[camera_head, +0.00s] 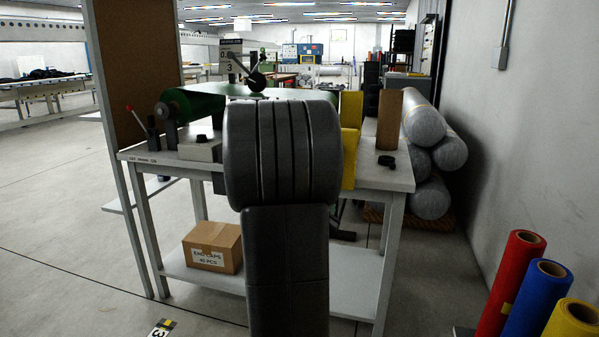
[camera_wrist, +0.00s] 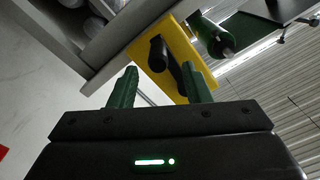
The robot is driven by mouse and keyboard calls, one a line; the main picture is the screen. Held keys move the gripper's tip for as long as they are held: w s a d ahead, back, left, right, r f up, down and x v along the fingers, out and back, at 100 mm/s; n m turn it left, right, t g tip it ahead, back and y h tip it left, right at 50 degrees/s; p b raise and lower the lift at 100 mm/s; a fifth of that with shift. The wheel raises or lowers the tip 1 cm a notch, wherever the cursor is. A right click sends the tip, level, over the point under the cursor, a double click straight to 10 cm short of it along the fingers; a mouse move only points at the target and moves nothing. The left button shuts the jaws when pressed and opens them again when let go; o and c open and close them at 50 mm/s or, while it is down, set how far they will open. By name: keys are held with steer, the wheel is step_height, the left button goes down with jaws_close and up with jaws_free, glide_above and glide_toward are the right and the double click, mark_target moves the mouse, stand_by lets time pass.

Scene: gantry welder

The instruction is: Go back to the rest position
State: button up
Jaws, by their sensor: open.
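My gripper (camera_wrist: 158,82) shows in the wrist view, with its two green fingers spread apart and nothing held between them. Beyond the fingertips is a yellow plate (camera_wrist: 178,42) with a black cylindrical part (camera_wrist: 157,55) on it. Whether the fingers are clear of that part in depth is hard to tell. In the head view my dark grey arm stands in front of the workbench (camera_head: 375,178) and hides its middle. My gripper is hidden there. A yellow part (camera_head: 350,140) of the machine shows just right of my arm.
A cardboard box (camera_head: 212,247) sits on the lower shelf. Red (camera_head: 510,280), blue (camera_head: 538,300) and yellow (camera_head: 573,320) rolls stand at front right. The floor at left is open.

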steer(key=b+x, duration=0.1)
steer(key=x, duration=0.7)
steer(key=shift+w+d+f, duration=0.1)
steer(key=shift+w, duration=0.1)
